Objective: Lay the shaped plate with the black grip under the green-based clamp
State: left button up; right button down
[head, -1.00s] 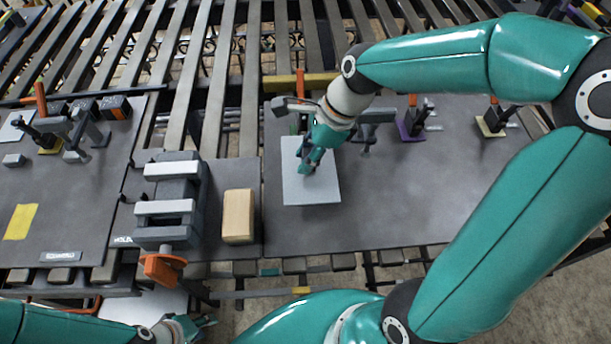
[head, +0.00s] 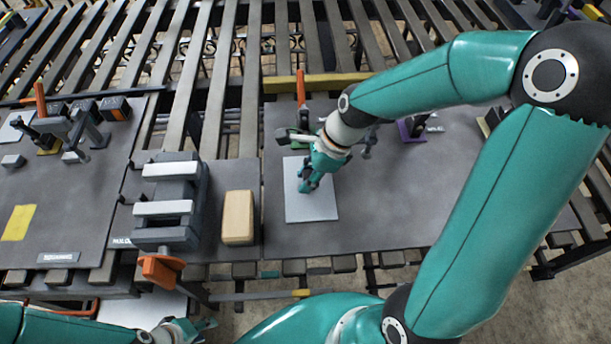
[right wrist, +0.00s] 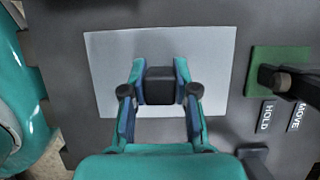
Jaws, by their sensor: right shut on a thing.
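The pale grey plate (head: 312,207) looks rectangular and is over the dark table in front of the green-based clamp. Its black grip (right wrist: 160,86) stands in the middle, between my right gripper's fingers. My right gripper (head: 307,186) is shut on this grip; it also shows in the right wrist view (right wrist: 160,95). I cannot tell whether the plate touches the table. The clamp's green base (right wrist: 262,62) is beside the plate, apart from it, in the right wrist view. In the head view my arm partly hides this clamp (head: 291,136). My left gripper (head: 200,327) is at the bottom edge, fingers unclear.
A grey vise (head: 165,205) with an orange handle and a wooden block (head: 238,217) stand left of the plate. A purple-based clamp (head: 408,130) is to the right. HOLD and MOVE labels (right wrist: 265,117) lie beside the green base. The table right of the plate is clear.

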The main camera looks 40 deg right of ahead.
jog(key=c, duration=0.9)
grip_release()
jog(key=v, duration=1.2)
jog(key=shift+s+p, duration=0.1)
jog(key=shift+p, duration=0.3)
